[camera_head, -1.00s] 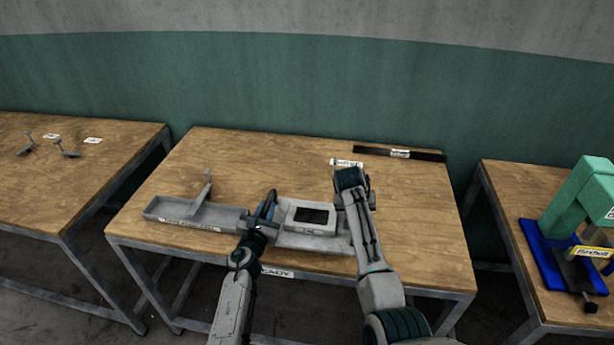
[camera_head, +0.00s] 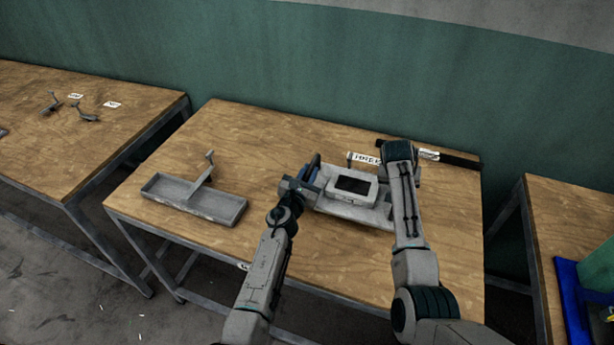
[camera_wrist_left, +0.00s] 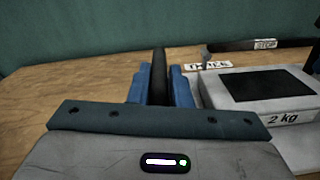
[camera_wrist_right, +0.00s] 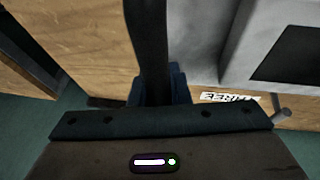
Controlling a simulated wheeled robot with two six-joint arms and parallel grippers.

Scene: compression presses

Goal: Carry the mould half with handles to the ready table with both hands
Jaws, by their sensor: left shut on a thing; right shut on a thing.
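The mould half (camera_head: 352,188) is a light grey block with a dark rectangular recess, on a wider grey base plate, over the ready table (camera_head: 270,135). It also shows in the left wrist view (camera_wrist_left: 262,82), marked "2 kg", and in part in the right wrist view (camera_wrist_right: 285,55). My left gripper (camera_head: 310,172) is shut on its dark handle (camera_wrist_left: 159,75) at the left side. My right gripper (camera_wrist_right: 155,85) is shut on the other dark handle (camera_wrist_right: 148,40); in the head view my right arm hides that grip. I cannot tell whether the plate touches the tabletop.
A black strip labelled stop (camera_head: 455,158) lies along the back right edge. Another wooden table (camera_head: 70,140) is at left, and one with blue equipment (camera_head: 572,300) at right.

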